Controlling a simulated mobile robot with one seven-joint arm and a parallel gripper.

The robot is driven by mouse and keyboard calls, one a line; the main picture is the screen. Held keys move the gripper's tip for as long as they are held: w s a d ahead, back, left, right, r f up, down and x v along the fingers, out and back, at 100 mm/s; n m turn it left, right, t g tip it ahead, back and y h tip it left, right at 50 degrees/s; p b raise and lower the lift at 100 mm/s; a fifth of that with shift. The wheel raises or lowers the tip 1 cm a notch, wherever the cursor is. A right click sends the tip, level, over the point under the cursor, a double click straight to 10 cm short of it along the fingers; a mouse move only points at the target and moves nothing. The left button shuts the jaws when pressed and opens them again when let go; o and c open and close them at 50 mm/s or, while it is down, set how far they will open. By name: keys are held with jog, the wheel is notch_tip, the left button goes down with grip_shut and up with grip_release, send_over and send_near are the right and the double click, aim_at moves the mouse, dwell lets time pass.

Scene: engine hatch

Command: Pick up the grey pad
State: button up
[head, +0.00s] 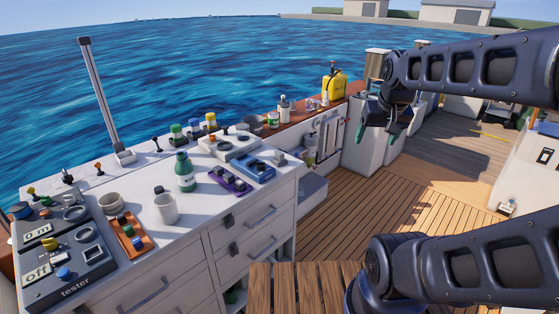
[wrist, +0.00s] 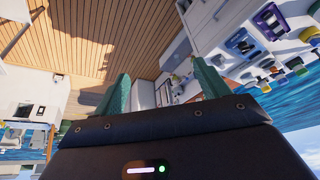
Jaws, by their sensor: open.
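My gripper (head: 379,133) is open and empty, with green fingers, in the air above the deck past the far end of the white counter. In the wrist view my gripper (wrist: 163,88) shows its two fingers wide apart with nothing between them. I cannot surely pick out the grey pad. A flat grey-blue surface (head: 312,188) lies low beside the counter's far end in the head view, but I cannot tell whether it is the pad. My gripper is apart from it, higher and to the right.
A yellow container (head: 334,86) stands on the far ledge. The wooden deck (head: 375,200) is mostly clear.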

jog(key=w+a+r+m+g, duration=0.1)
jog(key=w+a+m, duration=0.25)
jog(key=w, duration=0.95)
jog(key=m+g, duration=0.3)
jog(key=m, duration=0.4)
send_over(279, 152)
jog(key=f, duration=1.3)
jog(key=d+f, duration=0.1)
jog(key=f, duration=0.6)
jog(key=shift+s+f, duration=0.1)
jog(key=shift+f, duration=0.2)
jog(key=shift+a+f, duration=0.2)
jog(key=shift+f, duration=0.3)
jog(key=shift+a+f, duration=0.2)
jog(key=shift+f, duration=5)
jog(key=c, duration=1.1)
jog(key=shift+r, duration=0.15)
